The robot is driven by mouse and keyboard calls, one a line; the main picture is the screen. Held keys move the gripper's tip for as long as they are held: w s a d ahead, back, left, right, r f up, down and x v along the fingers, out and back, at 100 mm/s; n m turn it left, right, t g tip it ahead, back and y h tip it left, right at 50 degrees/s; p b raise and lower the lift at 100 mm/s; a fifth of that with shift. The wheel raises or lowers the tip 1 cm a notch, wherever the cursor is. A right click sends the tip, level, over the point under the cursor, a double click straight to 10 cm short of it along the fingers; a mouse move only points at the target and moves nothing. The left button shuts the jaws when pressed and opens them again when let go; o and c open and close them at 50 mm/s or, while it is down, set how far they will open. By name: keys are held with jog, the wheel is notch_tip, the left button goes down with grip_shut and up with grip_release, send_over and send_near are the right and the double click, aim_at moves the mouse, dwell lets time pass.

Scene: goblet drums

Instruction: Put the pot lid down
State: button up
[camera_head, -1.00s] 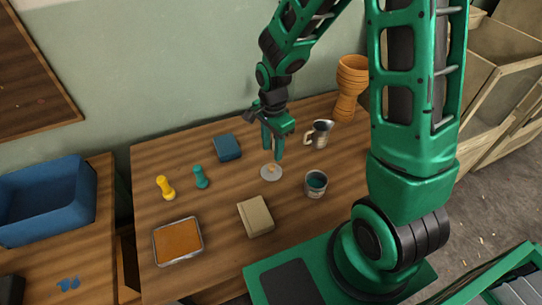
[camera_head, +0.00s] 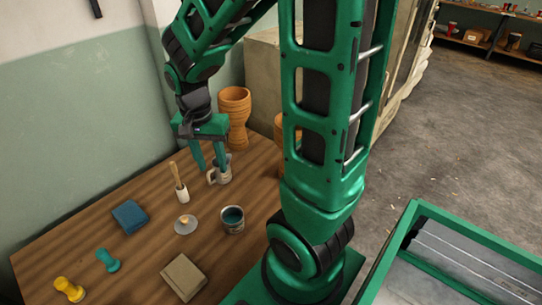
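The pot lid (camera_head: 187,226), a small grey disc with a light knob, lies flat on the wooden table with its knob up. My gripper (camera_head: 210,167) is above the table, up and to the right of the lid in the picture and apart from it. Its two green fingers are spread with nothing seen between them but the view of the metal jug (camera_head: 222,173) at their tips. I cannot tell whether the fingers touch the jug.
A brush (camera_head: 181,188) stands behind the lid. A teal-filled can (camera_head: 233,221) is right of it, a blue box (camera_head: 130,217) left, a beige block (camera_head: 184,277) in front. Yellow (camera_head: 69,289) and teal (camera_head: 108,260) pieces lie left. A goblet drum (camera_head: 235,117) stands behind.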

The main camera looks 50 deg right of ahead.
jog(key=s+d+r+n, duration=0.2)
jog(key=s+d+r, duration=0.1)
jog(key=s, duration=0.5)
jog(key=s+d+r+n+y, duration=0.1)
jog(key=s+d+r+n, duration=0.2)
jog(key=s, duration=0.6)
jog(key=shift+d+r, duration=0.4)
jog(key=shift+d, duration=0.15)
jog(key=shift+w+f, duration=0.25)
jog(key=shift+w, duration=0.4)
